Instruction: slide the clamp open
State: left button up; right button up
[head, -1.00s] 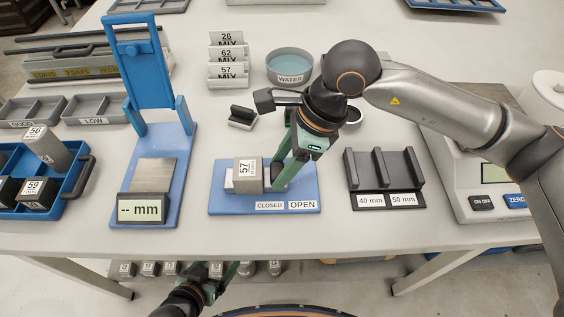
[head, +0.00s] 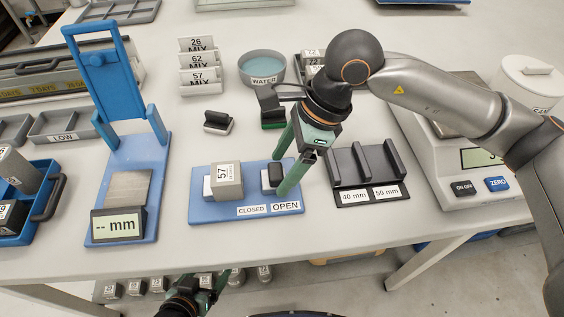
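The clamp's blue base (head: 220,214) lies on the table with CLOSED and OPEN labels on its front edge. A grey block (head: 227,182) marked 57 stands on it, against the pale fixed jaw (head: 207,186) at left. The sliding jaw with its dark knob (head: 275,174) stands above the OPEN label, with a clear gap between it and the block. My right gripper (head: 281,176) has its green fingers apart, one behind the knob and one in front. My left gripper (head: 206,285) hangs low before the table edge, empty, its fingers apart.
A blue gauge stand (head: 150,185) with a mm display is left of the clamp. A dark slotted rack (head: 345,190) marked 40 mm and 50 mm and a scale (head: 475,185) are to the right. A water bowl (head: 262,70) and mix label holders (head: 198,65) stand behind.

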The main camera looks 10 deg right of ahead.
jog(key=shift+a, duration=0.1)
jog(key=v, duration=1.2)
jog(key=shift+r, duration=0.2)
